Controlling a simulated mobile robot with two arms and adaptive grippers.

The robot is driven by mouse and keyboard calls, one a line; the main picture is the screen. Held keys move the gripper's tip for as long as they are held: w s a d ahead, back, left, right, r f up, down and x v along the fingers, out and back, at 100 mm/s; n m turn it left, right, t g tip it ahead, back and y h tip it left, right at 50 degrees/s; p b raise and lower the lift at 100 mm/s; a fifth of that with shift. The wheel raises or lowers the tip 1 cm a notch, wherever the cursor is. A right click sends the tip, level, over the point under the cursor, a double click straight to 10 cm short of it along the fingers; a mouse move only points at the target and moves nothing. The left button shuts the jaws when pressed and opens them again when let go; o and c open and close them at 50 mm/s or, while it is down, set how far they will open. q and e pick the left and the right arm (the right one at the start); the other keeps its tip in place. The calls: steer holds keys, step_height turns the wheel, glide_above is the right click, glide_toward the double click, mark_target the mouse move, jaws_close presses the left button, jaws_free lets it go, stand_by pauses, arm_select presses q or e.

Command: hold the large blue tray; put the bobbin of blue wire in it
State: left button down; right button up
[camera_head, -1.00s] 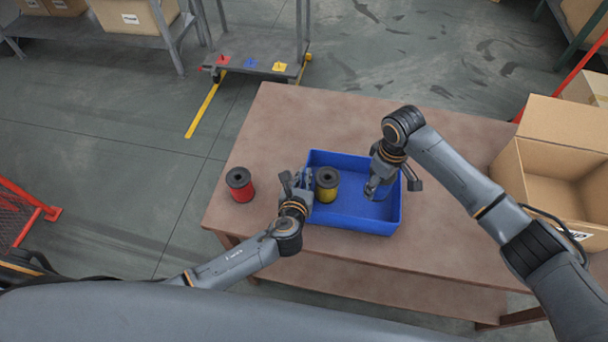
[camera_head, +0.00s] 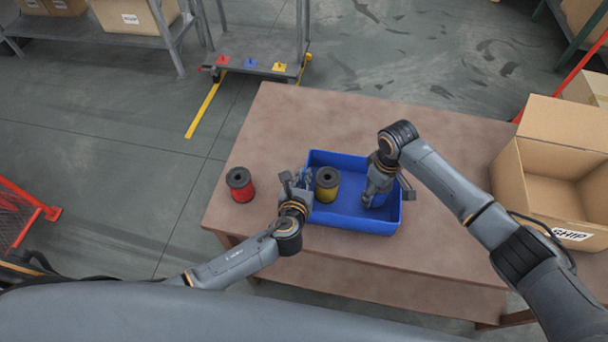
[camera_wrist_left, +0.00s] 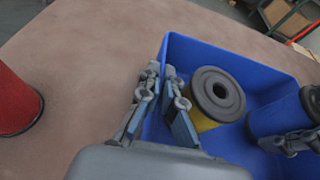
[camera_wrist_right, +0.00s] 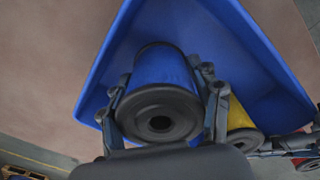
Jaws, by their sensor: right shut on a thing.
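The large blue tray (camera_head: 340,218) lies on the brown table. My left gripper (camera_head: 295,188) is at its left wall. In the left wrist view my left gripper (camera_wrist_left: 160,75) has one finger outside and one inside, closed on that wall. My right gripper (camera_head: 374,196) is over the tray's right part. In the right wrist view the bobbin of blue wire (camera_wrist_right: 158,78), with black flanges, sits between the fingers of my right gripper (camera_wrist_right: 165,95), within the tray walls. Whether it touches the floor is unclear. In the head view the gripper mostly hides it.
A bobbin of yellow wire (camera_head: 327,184) stands in the tray's left part, between my grippers. A bobbin of red wire (camera_head: 240,184) stands on the table (camera_head: 290,125) to the left. An open cardboard box (camera_head: 555,165) is at the right. The table behind the tray is clear.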

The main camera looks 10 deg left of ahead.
steer(key=shift+f, duration=1.2)
steer(key=o, duration=1.5)
arm_select(q)
steer(key=c, duration=1.4)
jaws_free()
steer(key=shift+c, duration=0.2)
arm_select(e)
step_height(320, 180, up, 12)
arm_select(q)
steer(key=shift+s, duration=0.15)
